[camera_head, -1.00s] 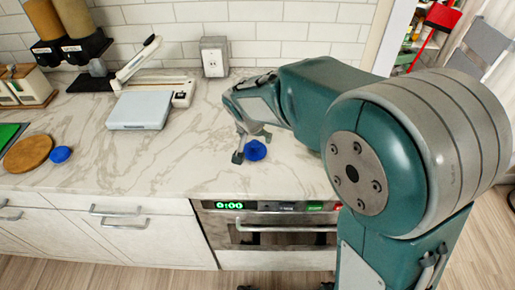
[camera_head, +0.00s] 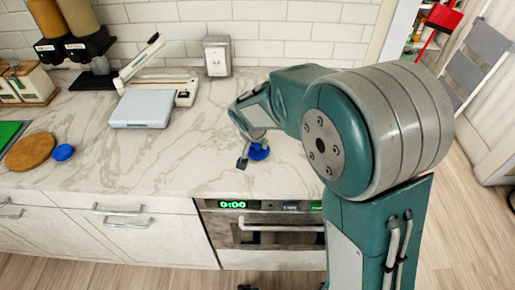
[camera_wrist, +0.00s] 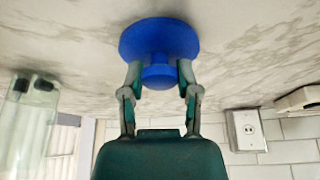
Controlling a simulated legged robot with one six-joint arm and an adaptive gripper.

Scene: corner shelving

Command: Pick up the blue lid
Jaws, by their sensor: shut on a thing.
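A round blue lid with a knob (camera_wrist: 158,38) shows at the top centre of the wrist view, against the marble counter. My gripper (camera_wrist: 160,72) has a finger on each side of the knob and is shut on it. In the head view the lid (camera_head: 258,152) is near the front edge of the counter, above the oven, partly hidden by my gripper (camera_head: 250,155). I cannot tell whether the lid touches the counter. A second small blue round thing (camera_head: 63,152) lies at the left.
A round wooden board (camera_head: 30,151) and a green board (camera_head: 10,133) lie at the left of the counter (camera_head: 150,165). A pale flat device (camera_head: 142,109) stands towards the back, near a wall outlet box (camera_head: 217,56). The counter's middle is clear.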

